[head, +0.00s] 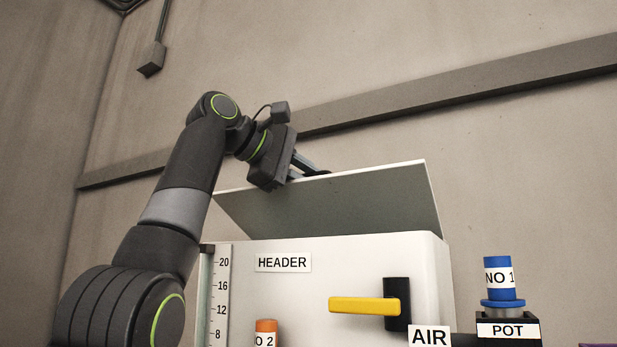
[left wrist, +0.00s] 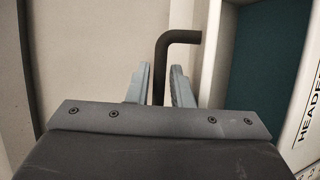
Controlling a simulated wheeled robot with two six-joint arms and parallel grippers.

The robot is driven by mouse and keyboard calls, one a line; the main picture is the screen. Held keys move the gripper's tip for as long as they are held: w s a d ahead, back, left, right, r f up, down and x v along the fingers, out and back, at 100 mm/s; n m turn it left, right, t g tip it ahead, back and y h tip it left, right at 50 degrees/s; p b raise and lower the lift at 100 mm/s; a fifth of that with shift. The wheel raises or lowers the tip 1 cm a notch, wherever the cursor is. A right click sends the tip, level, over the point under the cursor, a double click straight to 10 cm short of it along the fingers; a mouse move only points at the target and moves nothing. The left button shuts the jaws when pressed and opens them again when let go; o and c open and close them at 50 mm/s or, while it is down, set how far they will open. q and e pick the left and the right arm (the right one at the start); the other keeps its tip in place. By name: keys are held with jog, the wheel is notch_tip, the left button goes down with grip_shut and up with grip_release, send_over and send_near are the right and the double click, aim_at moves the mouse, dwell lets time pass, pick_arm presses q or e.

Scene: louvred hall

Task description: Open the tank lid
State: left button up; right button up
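The white tank (head: 300,293) bears a HEADER label, which also shows at the right edge of the left wrist view. Its lid (head: 335,205) is raised and steeply tilted above the tank, with its grey-green face showing in the head view. My left gripper (head: 312,172) is at the lid's upper edge. In the left wrist view a dark bent rod handle (left wrist: 182,37) runs between the two fingers of my left gripper (left wrist: 159,82). My right gripper is out of view.
A yellow lever (head: 362,306) sticks out from the tank front. A blue NO 1 piece (head: 497,265) stands on the POT stand (head: 508,329) at right. An orange NO 2 piece (head: 266,326) is at the lower front. A scale (head: 222,290) runs up the tank's left side. A wall rail (head: 460,88) is behind.

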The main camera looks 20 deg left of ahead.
pick_arm(q)
jog(key=shift+s, duration=0.1)
jog(key=shift+s+a+r, duration=0.1)
jog(key=shift+s+a, duration=0.15)
jog(key=shift+s, duration=0.05)
jog(key=b+v, duration=0.2)
jog(key=v, duration=1.4)
jog(key=shift+s+r, duration=0.2)
jog(key=shift+a, duration=0.1)
